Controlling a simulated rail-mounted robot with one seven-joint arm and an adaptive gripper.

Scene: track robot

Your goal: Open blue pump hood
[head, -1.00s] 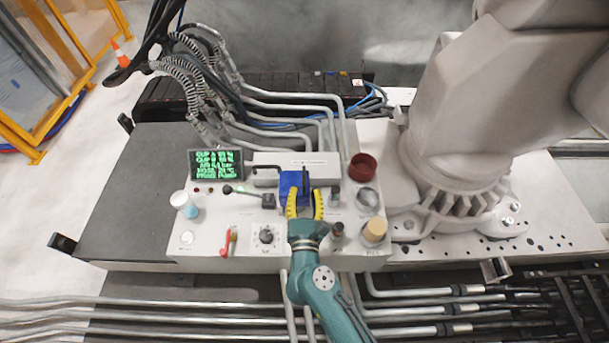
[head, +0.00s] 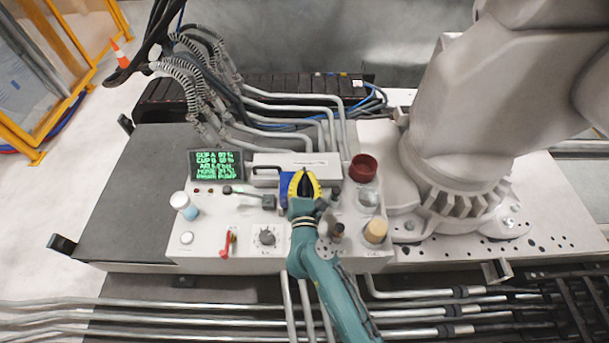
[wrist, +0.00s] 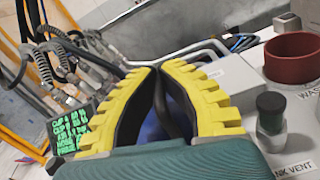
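The blue pump hood (head: 284,190) is on the control panel, mostly covered by my gripper in the head view. A dark upright handle shows at the hood, between the fingertips. My gripper (head: 304,172), teal with yellow ridged fingers, is over the hood with its fingertips drawn together around the handle. In the wrist view the fingers of my gripper (wrist: 157,70) meet at the tips, and blue of the hood (wrist: 153,128) shows between them. The fingers hide the handle's contact points and most of the hood, so its tilt cannot be told.
A red cup-like ring (head: 363,167) and a tan knob (head: 375,231) stand at the right of the panel. A grey box with a black handle (head: 265,168) lies behind the hood.

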